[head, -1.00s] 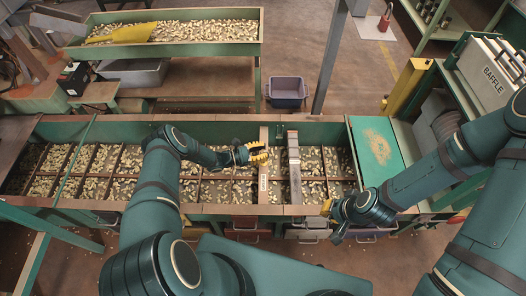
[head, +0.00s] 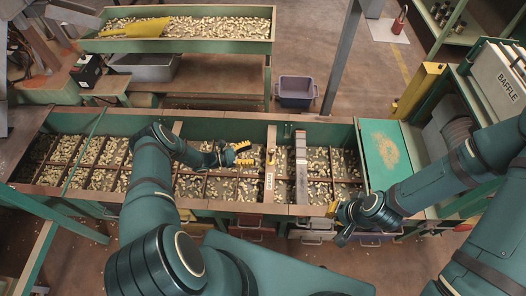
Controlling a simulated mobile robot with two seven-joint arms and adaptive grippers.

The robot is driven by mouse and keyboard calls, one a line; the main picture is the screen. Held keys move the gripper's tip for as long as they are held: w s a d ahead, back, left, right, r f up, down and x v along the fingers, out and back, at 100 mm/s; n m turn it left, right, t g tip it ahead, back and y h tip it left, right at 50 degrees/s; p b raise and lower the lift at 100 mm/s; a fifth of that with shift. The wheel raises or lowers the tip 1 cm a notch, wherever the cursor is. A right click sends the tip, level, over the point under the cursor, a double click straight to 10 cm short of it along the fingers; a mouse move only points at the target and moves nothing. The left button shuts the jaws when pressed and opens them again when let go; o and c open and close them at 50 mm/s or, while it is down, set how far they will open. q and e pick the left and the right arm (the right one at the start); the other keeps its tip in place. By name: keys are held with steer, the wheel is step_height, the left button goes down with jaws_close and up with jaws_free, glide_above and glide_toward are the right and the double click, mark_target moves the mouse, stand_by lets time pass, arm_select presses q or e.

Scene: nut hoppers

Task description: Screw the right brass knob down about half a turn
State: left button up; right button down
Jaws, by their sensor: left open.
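A small brass-coloured knob (head: 271,156) shows on the wooden crosspiece (head: 270,137) over the nut trough. It is too small to tell its height or turn. I cannot make out a second knob, so I cannot tell whether this is the right one. My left gripper (head: 243,152) has yellow fingertips. It is open and empty, above the nuts just left of the crosspiece and apart from the knob. My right gripper (head: 335,210) is at the trough's front edge, right of the grey metal crosspiece (head: 301,170). Its fingers are partly hidden, and I see nothing in it.
The green trough (head: 225,128) is split into cells of nuts. A green panel (head: 383,150) and a box marked BAFFLE (head: 502,75) are at the right. Bins (head: 312,224) hang below the front edge. A purple crate (head: 296,91) stands on the floor behind.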

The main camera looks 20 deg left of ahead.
mark_target(270, 154)
arm_select(q)
steer(key=v, duration=0.3)
steer(key=shift+s+a, duration=0.25)
steer(key=d+r+n+t+y+p, duration=0.25)
steer(key=d+n+t+y, duration=0.4)
steer(key=d, duration=0.85)
steer(key=a+n+t+y, duration=0.1)
steer(key=y, duration=0.2)
steer(key=a+f+n+y, duration=0.1)
steer(key=n+y, duration=0.1)
steer(key=y, duration=0.1)
steer(key=a+f+n+t+y, duration=0.1)
steer(key=n+y, duration=0.1)
steer(key=y, duration=0.1)
steer(key=shift+s+a+f+n+t, duration=0.15)
steer(key=shift+s+n+t, duration=0.1)
steer(key=shift+s+t, duration=0.15)
steer(key=shift+s+a+f+n+g+y, duration=0.1)
steer(key=shift+a+f+n+g+y, duration=0.25)
steer(key=shift+y, duration=0.4)
steer(key=w, duration=0.2)
steer(key=w+b, duration=0.1)
steer(key=w, duration=0.2)
steer(key=w+b, duration=0.1)
steer(key=w, duration=0.1)
steer(key=shift+w+a, duration=0.2)
steer(key=shift+a, duration=0.1)
